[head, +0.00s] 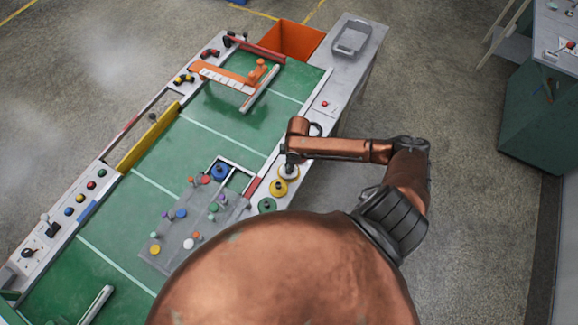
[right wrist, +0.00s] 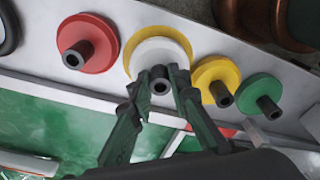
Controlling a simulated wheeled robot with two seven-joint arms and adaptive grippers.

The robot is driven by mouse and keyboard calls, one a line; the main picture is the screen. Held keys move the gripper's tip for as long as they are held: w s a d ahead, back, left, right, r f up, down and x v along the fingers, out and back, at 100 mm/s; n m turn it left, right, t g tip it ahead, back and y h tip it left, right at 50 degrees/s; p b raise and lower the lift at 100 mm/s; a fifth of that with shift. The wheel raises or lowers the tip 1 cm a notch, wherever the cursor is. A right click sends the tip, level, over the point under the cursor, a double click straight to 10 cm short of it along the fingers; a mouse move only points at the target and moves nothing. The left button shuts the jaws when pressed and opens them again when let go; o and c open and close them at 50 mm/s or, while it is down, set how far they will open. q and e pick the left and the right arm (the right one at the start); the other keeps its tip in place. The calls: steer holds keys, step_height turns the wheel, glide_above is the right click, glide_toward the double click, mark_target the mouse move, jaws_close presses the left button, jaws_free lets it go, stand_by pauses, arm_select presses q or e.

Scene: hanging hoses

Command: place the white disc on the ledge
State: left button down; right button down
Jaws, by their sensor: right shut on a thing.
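The white disc (right wrist: 160,50) has a dark hub standing up from its middle. In the right wrist view it lies over a larger yellow disc, whose rim shows around it; I cannot tell whether they touch. My right gripper (right wrist: 158,82) is shut on the hub of the white disc. In the head view the white disc (head: 290,171) shows under my right gripper (head: 291,160), at the table's right side. The ledge (head: 319,117) is the pale strip along that side, and it also shows in the right wrist view (right wrist: 200,38). My left gripper is not in view.
On the ledge, a red disc (right wrist: 90,42) lies to one side, and a yellow disc (right wrist: 222,80) and green disc (right wrist: 259,94) to the other. A grey board (head: 180,245) holds several small coloured pieces.

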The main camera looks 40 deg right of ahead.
steer(key=shift+f, duration=0.3)
steer(key=shift+f, duration=0.1)
steer(key=c, duration=1.8)
jaws_free()
steer(key=r, duration=0.8)
steer(key=d+r, duration=0.1)
steer(key=r, duration=0.3)
steer(key=shift+s+d+r+p, duration=0.1)
steer(key=shift+s+p, duration=0.25)
steer(key=shift+s, duration=0.05)
